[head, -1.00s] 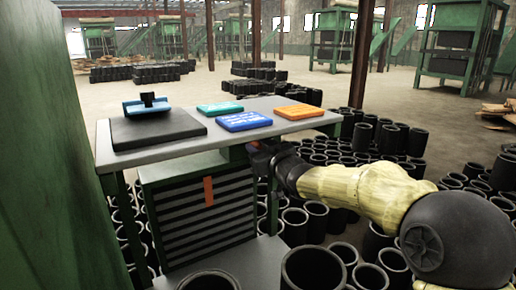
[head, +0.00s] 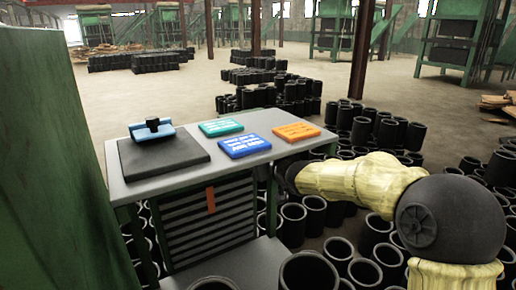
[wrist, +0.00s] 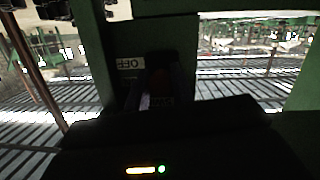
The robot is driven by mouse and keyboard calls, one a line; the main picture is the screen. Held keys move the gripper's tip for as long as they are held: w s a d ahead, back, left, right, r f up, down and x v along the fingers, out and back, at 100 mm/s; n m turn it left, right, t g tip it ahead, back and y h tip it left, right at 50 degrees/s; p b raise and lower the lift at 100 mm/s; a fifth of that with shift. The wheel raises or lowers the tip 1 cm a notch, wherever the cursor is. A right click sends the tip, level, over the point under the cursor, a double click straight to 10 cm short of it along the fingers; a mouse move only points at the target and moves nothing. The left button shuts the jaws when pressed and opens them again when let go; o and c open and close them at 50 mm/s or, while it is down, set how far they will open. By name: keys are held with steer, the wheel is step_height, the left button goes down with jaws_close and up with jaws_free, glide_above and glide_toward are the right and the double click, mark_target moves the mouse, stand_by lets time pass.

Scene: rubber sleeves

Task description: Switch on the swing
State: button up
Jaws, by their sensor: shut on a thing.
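A green panel (wrist: 183,50) fills the middle of the wrist view and bears a white "OFF" label (wrist: 130,64). A dark red switch lever (wrist: 159,79) shows dimly beside the label. My gripper (wrist: 152,102) is shut on the lever, though deep shadow hides the exact contact.
The grey tabletop (head: 262,160) also holds teal (head: 221,127), blue (head: 244,145) and orange (head: 296,131) plates. A slatted cabinet (head: 185,228) stands below. Many black sleeves (head: 292,226) crowd the floor by my arm. A green wall (head: 45,150) closes the left side.

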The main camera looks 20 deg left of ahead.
steer(key=shift+r+p, duration=0.15)
steer(key=shift+p, duration=0.2)
steer(key=o, duration=1)
steer(key=v, duration=0.7)
steer(key=shift+s, duration=0.15)
steer(key=shift+d, duration=0.2)
